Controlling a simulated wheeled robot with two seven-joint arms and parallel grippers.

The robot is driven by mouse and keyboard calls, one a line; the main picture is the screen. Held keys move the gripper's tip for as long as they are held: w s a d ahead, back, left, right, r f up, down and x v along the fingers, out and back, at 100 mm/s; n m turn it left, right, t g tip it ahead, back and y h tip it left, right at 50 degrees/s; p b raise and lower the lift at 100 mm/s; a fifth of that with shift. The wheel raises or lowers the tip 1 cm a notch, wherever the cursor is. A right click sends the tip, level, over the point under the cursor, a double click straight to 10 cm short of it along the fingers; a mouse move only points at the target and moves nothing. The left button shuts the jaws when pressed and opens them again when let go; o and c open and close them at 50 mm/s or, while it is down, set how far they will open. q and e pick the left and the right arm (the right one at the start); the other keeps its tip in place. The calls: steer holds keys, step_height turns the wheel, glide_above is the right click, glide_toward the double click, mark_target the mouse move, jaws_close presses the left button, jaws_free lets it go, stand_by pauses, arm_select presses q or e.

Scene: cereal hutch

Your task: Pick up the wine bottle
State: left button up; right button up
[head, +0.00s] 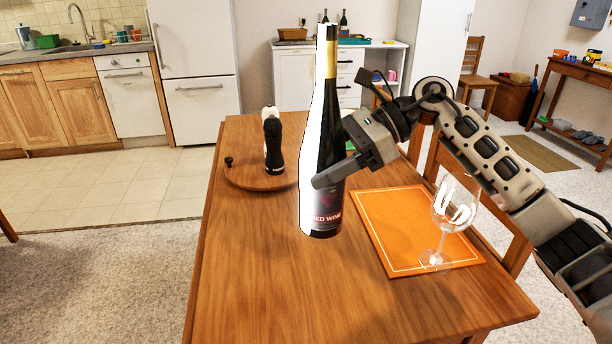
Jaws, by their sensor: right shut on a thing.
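The wine bottle (322,203) is dark, with a gold neck band and a label reading "RED WINE". It is upright over the wooden table (250,280), in the middle of the head view. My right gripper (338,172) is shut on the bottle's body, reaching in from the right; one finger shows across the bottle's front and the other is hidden. I cannot tell for sure whether the bottle's base touches the table. My left gripper is not in view.
A wine glass (453,208) stands on an orange placemat (381,216) to the right of the bottle. A dark bottle-shaped object (273,145) stands on a round wooden board (240,178) behind left. The table's front left is clear. Wooden chairs stand at the right.

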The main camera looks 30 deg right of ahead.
mark_target(344, 146)
steer(key=shift+w+d+r, duration=0.1)
steer(key=shift+d+r, duration=0.2)
steer(key=shift+d, duration=0.3)
steer(key=shift+s+d+r, duration=0.1)
steer(key=shift+d+r, duration=0.25)
steer(key=shift+d, duration=0.3)
steer(key=shift+w+d+r, duration=0.1)
steer(key=shift+d+r, duration=0.2)
steer(key=shift+d, duration=0.4)
